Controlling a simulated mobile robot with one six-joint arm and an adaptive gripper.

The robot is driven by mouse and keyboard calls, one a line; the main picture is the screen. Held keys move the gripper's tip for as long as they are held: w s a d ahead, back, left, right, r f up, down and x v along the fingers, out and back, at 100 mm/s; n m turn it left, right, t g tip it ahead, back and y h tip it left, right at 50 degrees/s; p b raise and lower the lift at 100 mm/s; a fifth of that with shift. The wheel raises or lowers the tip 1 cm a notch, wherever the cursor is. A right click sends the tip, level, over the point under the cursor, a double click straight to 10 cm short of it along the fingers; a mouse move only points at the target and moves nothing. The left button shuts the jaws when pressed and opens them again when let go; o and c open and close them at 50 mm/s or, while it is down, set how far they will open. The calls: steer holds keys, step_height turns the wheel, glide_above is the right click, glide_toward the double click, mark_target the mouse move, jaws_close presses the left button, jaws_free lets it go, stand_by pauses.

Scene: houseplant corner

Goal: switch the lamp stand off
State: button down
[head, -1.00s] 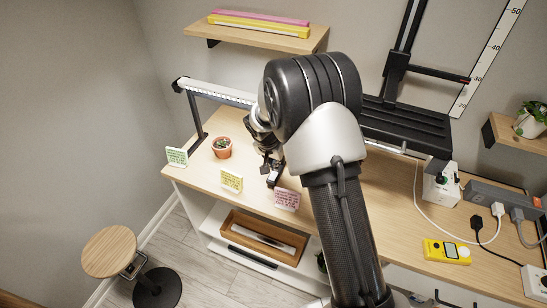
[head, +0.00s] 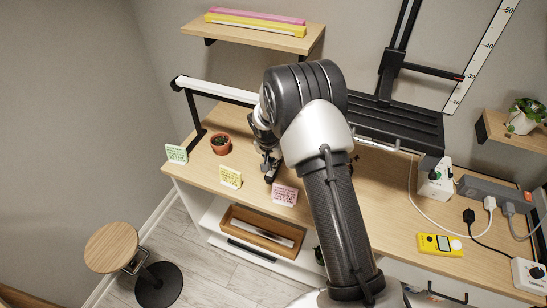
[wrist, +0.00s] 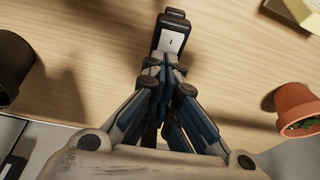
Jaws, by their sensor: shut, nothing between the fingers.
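The lamp stand (head: 217,92) is a long white bar on black legs over the left of the bench; no glow shows on it. A small black switch box with a white rocker (wrist: 172,40) lies on the wood in the wrist view. In the head view its dark body (head: 272,174) shows just below my gripper (head: 268,160). My gripper also shows in the wrist view (wrist: 162,64); its fingers are shut, empty, and their tips are at the near end of the rocker. I cannot tell whether they touch it. My arm hides part of the bench.
A terracotta pot (head: 220,144) stands left of my gripper. A dark pot (wrist: 12,65) is on the other side in the wrist view. Green (head: 176,153), yellow (head: 230,177) and pink (head: 284,194) cards line the front edge. A yellow meter (head: 439,245) lies at right.

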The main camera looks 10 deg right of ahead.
steer(key=shift+s+a+f, duration=0.1)
steer(key=shift+s, duration=0.05)
steer(key=shift+s+a+r+b, duration=0.2)
steer(key=shift+s+a+b, duration=0.15)
steer(key=shift+s, duration=0.2)
steer(key=shift+r, duration=0.1)
steer(key=v, duration=1.2)
